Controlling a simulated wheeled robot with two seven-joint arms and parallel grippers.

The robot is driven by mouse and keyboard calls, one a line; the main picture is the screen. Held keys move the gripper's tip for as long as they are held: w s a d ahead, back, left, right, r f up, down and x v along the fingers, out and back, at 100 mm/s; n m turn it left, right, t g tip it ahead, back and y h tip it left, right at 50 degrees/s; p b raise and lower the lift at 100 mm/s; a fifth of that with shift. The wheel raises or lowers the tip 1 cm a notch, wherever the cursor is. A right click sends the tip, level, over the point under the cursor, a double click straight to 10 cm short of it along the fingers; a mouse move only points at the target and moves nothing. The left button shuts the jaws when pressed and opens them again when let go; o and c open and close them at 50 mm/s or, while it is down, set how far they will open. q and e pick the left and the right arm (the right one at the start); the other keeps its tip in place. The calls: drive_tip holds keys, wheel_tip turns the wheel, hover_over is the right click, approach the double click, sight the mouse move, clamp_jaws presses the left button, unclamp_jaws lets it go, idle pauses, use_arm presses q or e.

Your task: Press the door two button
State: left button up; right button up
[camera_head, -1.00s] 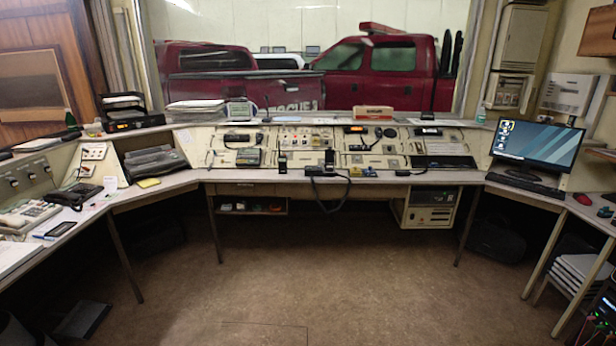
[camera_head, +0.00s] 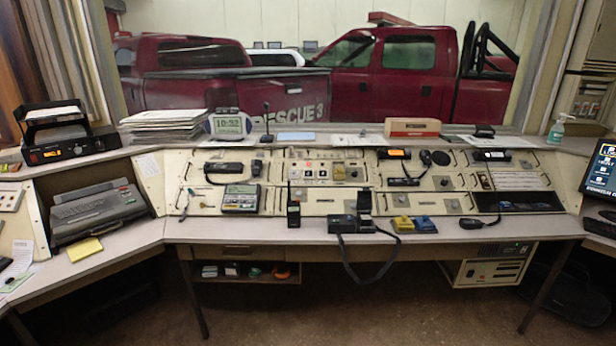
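The dispatch console (camera_head: 300,195) stands ahead of me in the head view, a sloped cream panel set on a desk. A box with a keypad (camera_head: 241,198) sits on the panel left of centre. Neither of my grippers is in view.
A monitor (camera_head: 603,172) is at the right edge. The brown floor (camera_head: 330,315) before the desk is clear.

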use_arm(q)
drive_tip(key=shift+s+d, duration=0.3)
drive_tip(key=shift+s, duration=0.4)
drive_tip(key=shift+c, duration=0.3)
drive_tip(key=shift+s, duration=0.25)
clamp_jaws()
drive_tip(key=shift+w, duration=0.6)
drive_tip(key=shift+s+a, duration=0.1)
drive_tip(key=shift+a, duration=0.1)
